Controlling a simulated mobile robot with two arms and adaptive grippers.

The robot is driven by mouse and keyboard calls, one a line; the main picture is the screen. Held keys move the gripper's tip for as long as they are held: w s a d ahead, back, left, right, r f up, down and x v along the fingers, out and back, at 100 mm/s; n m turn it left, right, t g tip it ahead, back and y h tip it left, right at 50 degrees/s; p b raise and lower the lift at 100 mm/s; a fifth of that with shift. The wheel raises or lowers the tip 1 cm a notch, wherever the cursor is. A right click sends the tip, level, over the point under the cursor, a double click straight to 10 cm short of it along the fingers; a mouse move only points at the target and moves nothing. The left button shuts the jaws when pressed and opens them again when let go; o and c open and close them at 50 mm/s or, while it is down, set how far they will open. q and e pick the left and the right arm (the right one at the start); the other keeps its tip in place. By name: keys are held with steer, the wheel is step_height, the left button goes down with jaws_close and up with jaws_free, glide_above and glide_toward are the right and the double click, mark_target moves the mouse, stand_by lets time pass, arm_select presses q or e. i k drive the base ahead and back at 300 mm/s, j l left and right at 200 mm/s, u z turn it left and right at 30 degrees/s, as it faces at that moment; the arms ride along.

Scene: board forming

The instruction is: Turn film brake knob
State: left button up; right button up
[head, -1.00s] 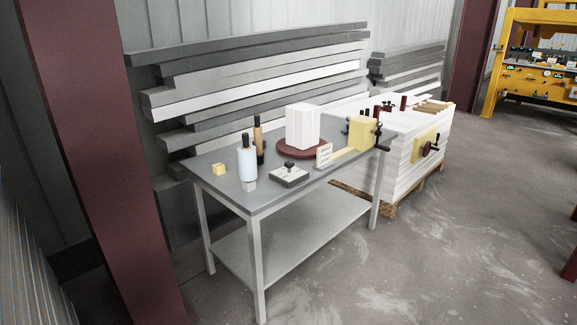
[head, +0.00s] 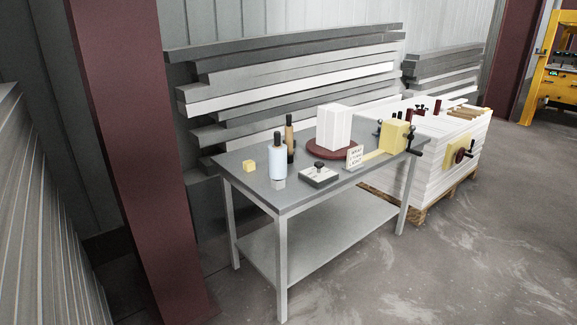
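On the grey table (head: 251,186) stands a flat grey base with a black knob (head: 319,166) on top. A yellow block (head: 395,136) with dark knobs and a crank handle (head: 414,151) sits at the table's right end. A light roll with a dark grip (head: 277,163) stands upright at the front left. Another dark red round knob (head: 459,155) is on a yellow plate on the white board stack behind. I cannot tell which of these is the film brake knob. Neither of my grippers is in view.
A white block stack (head: 334,127) stands on a red turntable (head: 311,149). A small sign (head: 355,157), a tan roll (head: 289,138) and a yellow cube (head: 249,166) are also on the table. A dark red column (head: 135,160) stands to the left.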

mark_target(319, 164)
steer(key=i+l+u, duration=0.55)
steer(key=l+u, duration=0.3)
